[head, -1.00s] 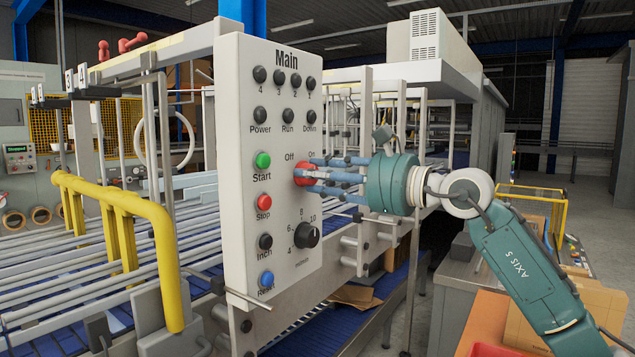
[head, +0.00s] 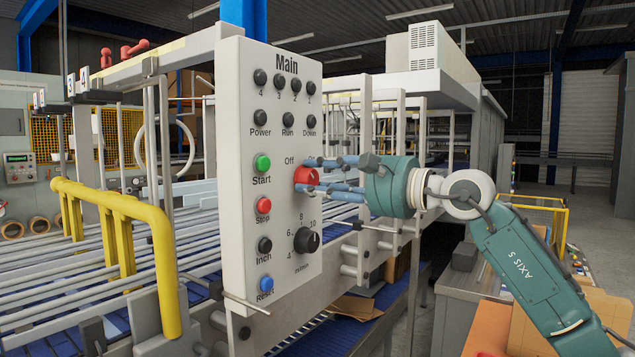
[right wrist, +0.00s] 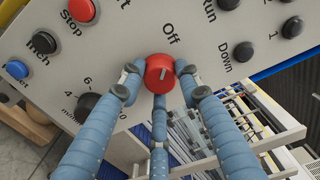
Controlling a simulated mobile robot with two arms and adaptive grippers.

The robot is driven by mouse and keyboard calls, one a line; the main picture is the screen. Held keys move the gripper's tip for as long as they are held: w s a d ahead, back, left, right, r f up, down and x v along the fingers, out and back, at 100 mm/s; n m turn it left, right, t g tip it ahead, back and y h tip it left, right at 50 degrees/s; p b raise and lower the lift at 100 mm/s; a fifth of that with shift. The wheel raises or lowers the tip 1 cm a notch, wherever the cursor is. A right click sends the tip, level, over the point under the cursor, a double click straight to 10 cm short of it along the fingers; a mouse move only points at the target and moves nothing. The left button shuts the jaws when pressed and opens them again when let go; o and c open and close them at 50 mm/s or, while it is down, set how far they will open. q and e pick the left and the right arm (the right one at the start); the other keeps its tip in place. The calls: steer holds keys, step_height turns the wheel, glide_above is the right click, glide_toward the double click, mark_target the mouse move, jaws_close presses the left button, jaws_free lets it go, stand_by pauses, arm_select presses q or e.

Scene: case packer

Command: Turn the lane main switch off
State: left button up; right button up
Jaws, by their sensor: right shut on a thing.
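The main switch is a red rotary knob (head: 305,180) on the white panel (head: 230,130) marked "Main", with "Off" printed at its upper left. The "On" label is mostly hidden behind a finger. My right gripper (head: 316,175) reaches in from the right with blue fingers shut around the knob. In the right wrist view the knob (right wrist: 160,73) sits between three fingertips (right wrist: 160,80). My left gripper is not in view.
Close to the switch are the green Start button (head: 262,163), the red Stop button (head: 263,204) and a black speed dial (head: 306,240). A yellow rail (head: 125,215) stands in front of the conveyor at left. Cardboard (head: 357,306) lies low behind the panel.

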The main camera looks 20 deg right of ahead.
stand_by(0.4)
steer(key=o, duration=1.2)
steer(key=shift+c, duration=0.2)
steer(key=v, duration=1.2)
